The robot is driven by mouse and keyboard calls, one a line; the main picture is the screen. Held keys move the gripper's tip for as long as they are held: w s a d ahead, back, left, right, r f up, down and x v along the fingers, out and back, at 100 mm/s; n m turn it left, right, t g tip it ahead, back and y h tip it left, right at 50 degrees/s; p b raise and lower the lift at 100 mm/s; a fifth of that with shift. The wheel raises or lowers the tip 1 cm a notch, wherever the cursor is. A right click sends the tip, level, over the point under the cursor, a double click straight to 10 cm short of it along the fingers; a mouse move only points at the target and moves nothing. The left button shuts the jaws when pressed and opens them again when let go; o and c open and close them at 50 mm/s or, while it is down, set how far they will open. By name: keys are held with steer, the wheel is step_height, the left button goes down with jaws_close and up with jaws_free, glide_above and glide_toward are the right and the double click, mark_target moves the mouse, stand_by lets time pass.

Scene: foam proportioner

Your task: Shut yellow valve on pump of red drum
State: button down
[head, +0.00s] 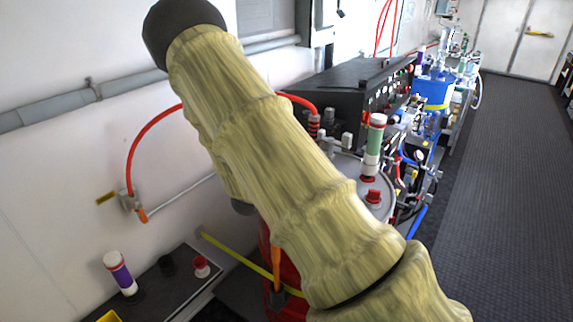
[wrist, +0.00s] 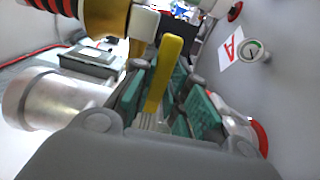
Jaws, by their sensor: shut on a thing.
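In the wrist view the yellow valve lever (wrist: 169,70) stands upright between the teal-padded fingers of my gripper (wrist: 168,92). My gripper is shut on the lever, whose top sticks out past the pads. The valve body under the lever is mostly hidden by the fingers. In the head view the red drum (head: 288,268) is largely covered by my sleeved arm; part of its grey lid (head: 350,168) shows to the right of the arm. My gripper and the yellow valve are hidden in the head view.
In the head view a green-and-white cylinder (head: 375,145) stands at the drum lid. A black panel (head: 350,88) is behind. The floor (head: 500,170) at right is clear.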

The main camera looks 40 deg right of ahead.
steer(key=shift+f, duration=0.1)
steer(key=c, duration=1.7)
jaws_free()
steer(key=shift+o, duration=0.2)
steer(key=v, duration=1.2)
